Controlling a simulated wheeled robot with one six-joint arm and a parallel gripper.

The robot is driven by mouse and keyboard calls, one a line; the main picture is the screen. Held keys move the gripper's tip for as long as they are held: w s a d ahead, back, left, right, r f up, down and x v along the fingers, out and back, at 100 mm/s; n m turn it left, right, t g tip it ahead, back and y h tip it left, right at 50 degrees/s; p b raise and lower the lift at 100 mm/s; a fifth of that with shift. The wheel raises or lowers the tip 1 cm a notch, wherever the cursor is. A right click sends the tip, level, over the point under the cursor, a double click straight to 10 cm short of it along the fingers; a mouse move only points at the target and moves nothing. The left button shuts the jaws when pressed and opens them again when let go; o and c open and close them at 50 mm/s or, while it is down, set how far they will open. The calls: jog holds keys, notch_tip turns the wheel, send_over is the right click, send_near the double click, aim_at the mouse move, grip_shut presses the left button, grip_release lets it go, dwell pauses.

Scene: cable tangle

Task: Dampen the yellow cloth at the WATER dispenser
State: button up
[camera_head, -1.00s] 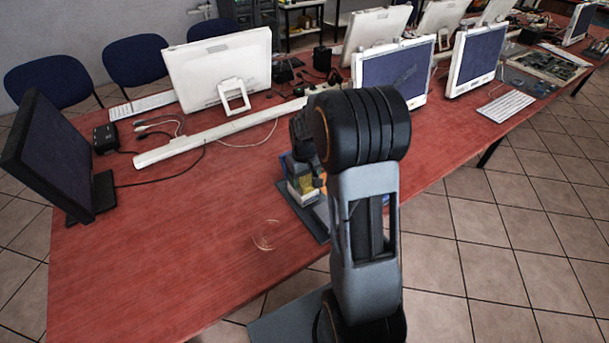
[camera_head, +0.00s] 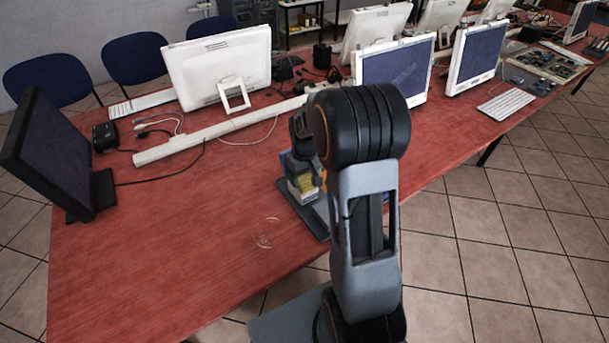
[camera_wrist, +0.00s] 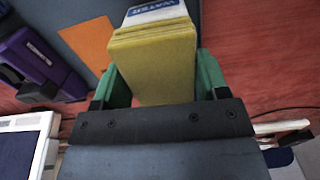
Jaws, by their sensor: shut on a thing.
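The yellow cloth (camera_wrist: 152,72) is a thick, folded-looking block between the green fingers of my gripper (camera_wrist: 155,80) in the wrist view. My gripper is shut on it. In the head view a small yellow patch (camera_head: 303,187) shows beside my gripper, low over the table; my arm hides much of this spot.
A grey mat (camera_wrist: 68,14) lies under an orange flat piece (camera_wrist: 86,42), with a purple device (camera_wrist: 42,62) to the left in the wrist view. The red table (camera_head: 170,235) is clear at front left, apart from a faint ring mark (camera_head: 266,238). Monitors (camera_head: 218,68) and cables stand behind.

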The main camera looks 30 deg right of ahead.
jog(key=shift+f, duration=0.5)
dwell(1.1)
jog(key=shift+r, duration=0.15)
jog(key=shift+r+p, duration=2.5)
jog(key=shift+r, duration=0.95)
